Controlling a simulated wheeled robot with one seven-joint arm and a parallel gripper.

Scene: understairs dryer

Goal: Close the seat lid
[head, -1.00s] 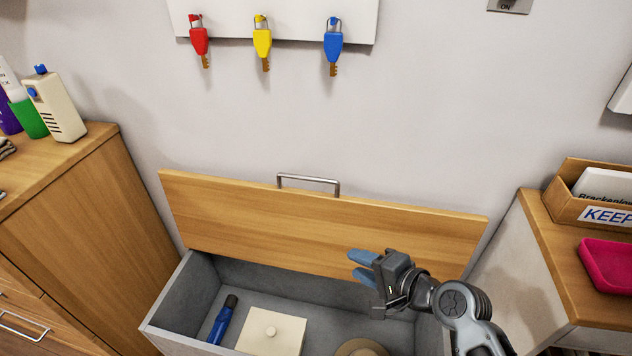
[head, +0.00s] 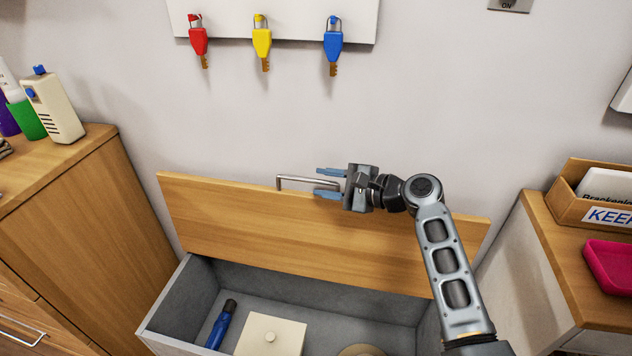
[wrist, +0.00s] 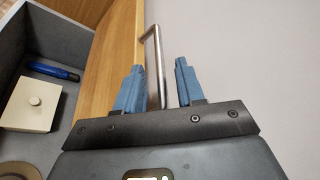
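The wooden seat lid (head: 250,222) stands open, tilted up at the back of the grey storage box (head: 300,283). A metal bar handle (head: 298,180) sits on its top edge. My gripper (head: 331,183) is at the right end of this handle, with its blue fingers open. In the wrist view the handle (wrist: 157,75) passes between the two spread fingers, closer to the left finger (wrist: 131,90) than to the right one (wrist: 187,80). I cannot tell whether the left finger touches it or the lid edge.
The box holds a blue torch-like item (head: 222,323), a cream square box (head: 270,335) and a partly hidden round tan object (head: 361,350). A wooden cabinet (head: 95,215) stands left, a counter with a pink tray (head: 610,266) right. Keys (head: 262,42) hang above.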

